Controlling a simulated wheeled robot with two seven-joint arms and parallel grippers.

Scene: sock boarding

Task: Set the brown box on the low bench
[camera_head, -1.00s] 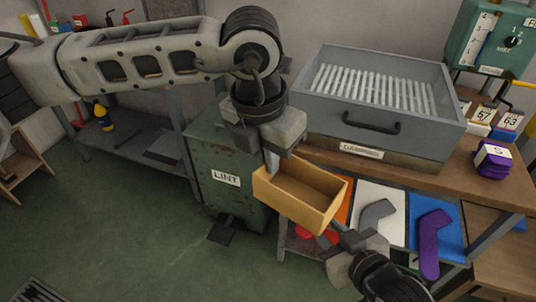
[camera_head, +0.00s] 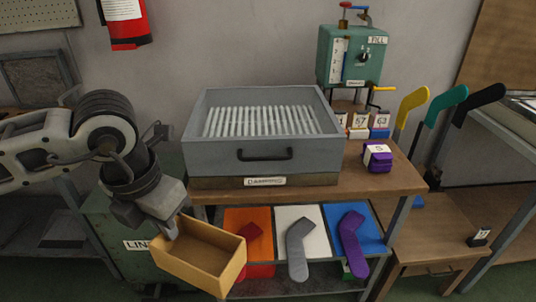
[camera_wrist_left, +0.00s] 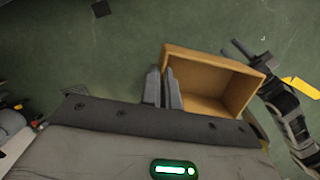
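The brown box (camera_head: 205,258), an open-topped wooden tray, is held up and slightly tilted at the lower left of the head view. My left gripper (camera_head: 173,228) is shut on its left wall. In the left wrist view, the two fingers (camera_wrist_left: 163,88) straddle the wall of the empty box (camera_wrist_left: 210,82).
A shelf below has coloured mats with sock shapes. A green LINT bin (camera_head: 110,235) is beside the box.

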